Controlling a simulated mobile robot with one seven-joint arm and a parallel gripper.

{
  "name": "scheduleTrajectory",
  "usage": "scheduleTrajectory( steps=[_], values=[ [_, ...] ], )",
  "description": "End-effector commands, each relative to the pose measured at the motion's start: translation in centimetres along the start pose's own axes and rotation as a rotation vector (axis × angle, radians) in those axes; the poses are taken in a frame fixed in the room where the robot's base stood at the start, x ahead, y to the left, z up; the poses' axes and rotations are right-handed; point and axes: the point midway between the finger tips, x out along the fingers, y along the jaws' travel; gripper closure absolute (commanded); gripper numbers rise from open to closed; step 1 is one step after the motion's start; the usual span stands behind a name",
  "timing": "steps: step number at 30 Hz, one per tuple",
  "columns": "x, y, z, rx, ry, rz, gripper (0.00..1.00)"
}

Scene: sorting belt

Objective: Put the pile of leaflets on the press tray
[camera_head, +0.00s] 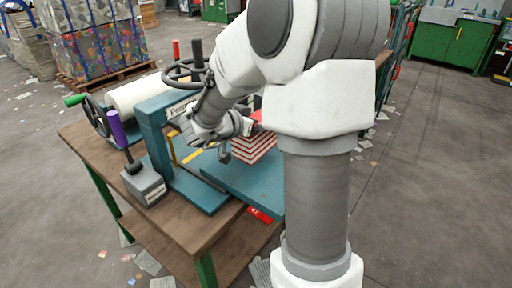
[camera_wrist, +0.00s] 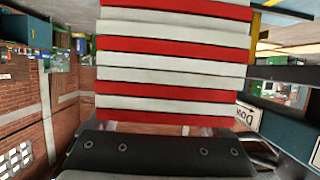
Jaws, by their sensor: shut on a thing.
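The pile of leaflets (camera_head: 257,147), in red and white layers, is in my gripper (camera_head: 240,143) over the press tray, partly hidden by my arm. In the wrist view the striped pile (camera_wrist: 175,65) fills the upper middle, in front of the dark gripper body (camera_wrist: 160,152). My gripper is shut on the pile. The press tray (camera_head: 243,183) is a flat teal plate at the front of the teal press (camera_head: 158,135). Its right side is hidden behind my arm. I cannot tell whether the pile touches the tray.
The press has a dark handwheel (camera_head: 183,72) on top and stands on a brown table (camera_head: 90,145). A grey block (camera_head: 144,186) with a purple lever (camera_head: 117,128) stands left of it. A white roll (camera_head: 133,96) lies behind. A red tag (camera_head: 259,215) is at the table's front edge.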

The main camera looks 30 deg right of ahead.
Motion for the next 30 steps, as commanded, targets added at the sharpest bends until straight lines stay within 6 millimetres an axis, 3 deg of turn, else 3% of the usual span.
scheduleTrajectory(
  steps=[3, 7, 17, 29, 30],
  values=[
    [-1.1, 0.0, 1.5, 0.0, 0.002, -0.001, 1.0],
    [-1.6, 0.0, 2.0, 0.001, 0.004, 0.0, 1.0],
    [-0.1, 0.1, 5.8, -0.001, 0.002, 0.001, 1.0],
    [0.0, 0.0, 6.0, -0.001, 0.004, -0.001, 1.0],
    [0.0, 0.1, 6.1, -0.002, 0.002, -0.001, 0.14]
  ],
)
